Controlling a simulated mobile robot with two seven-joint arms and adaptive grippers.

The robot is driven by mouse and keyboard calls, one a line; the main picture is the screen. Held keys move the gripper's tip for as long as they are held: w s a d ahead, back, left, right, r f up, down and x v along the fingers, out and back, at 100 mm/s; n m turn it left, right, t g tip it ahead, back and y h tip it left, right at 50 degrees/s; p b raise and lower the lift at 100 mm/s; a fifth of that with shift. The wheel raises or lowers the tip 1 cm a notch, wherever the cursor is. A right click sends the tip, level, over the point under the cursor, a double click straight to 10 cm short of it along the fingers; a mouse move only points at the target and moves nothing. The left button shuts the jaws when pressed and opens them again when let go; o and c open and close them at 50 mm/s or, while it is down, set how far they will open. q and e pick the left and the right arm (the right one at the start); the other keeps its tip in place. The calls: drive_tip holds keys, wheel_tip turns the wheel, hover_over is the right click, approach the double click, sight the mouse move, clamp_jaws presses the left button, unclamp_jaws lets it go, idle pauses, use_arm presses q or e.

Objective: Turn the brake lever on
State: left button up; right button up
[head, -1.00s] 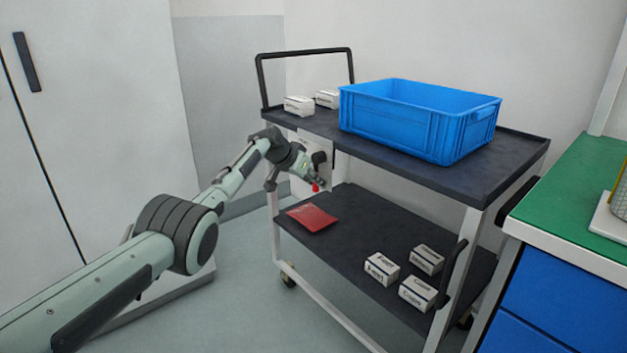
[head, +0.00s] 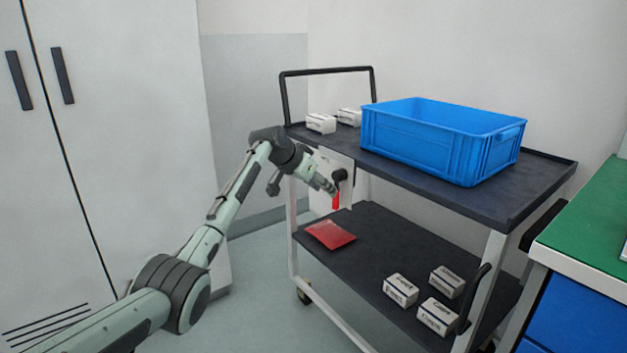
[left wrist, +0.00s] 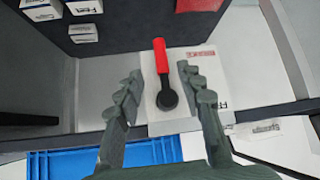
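The brake lever has a red handle (head: 336,202) and a black round pivot (head: 340,176). It is mounted on a white plate (head: 347,195) at the near left end of the cart. The handle hangs down from the pivot. In the left wrist view, which shows the scene upside down, the red handle (left wrist: 161,58) points up the picture. My left gripper (head: 327,187) is beside the lever. In the left wrist view its fingers (left wrist: 159,74) are apart, one on each side of the lever, with gaps. My right gripper is not in view.
The cart's top shelf (head: 440,182) carries a blue crate (head: 430,145) and two white boxes. The lower shelf (head: 385,240) holds a red packet (head: 330,235) and several white boxes. A green-topped bench (head: 590,220) stands right, a white cabinet (head: 140,120) left.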

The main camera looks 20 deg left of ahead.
use_arm(q)
drive_tip(key=shift+v, duration=2.35)
drive_tip(key=s+a+f+n+g+y+p, duration=0.1)
drive_tip(key=s+f, duration=0.9)
drive_tip(key=f, duration=0.3)
drive_tip(key=s+a+f+n+g+y+p, duration=0.1)
drive_tip(key=s+f+g+y+p, duration=0.1)
drive_tip(key=s+f, duration=0.95)
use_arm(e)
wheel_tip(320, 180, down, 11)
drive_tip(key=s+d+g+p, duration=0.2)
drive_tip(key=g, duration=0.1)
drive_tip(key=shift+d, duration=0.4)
use_arm(q)
drive_tip(key=s+a+f+y, duration=0.1)
drive_tip(key=s+f, duration=0.2)
drive_tip(key=s, duration=0.6)
drive_tip(key=s+a+f+n+g, duration=0.1)
drive_tip(key=s+f, duration=0.2)
drive_tip(key=s, duration=0.6)
drive_tip(key=s+a+f+g+y, duration=0.1)
drive_tip(key=s+a+f, duration=0.1)
drive_tip(key=s, duration=0.8)
drive_tip(key=shift+f+n+y, duration=0.3)
drive_tip(key=shift+f, duration=0.15)
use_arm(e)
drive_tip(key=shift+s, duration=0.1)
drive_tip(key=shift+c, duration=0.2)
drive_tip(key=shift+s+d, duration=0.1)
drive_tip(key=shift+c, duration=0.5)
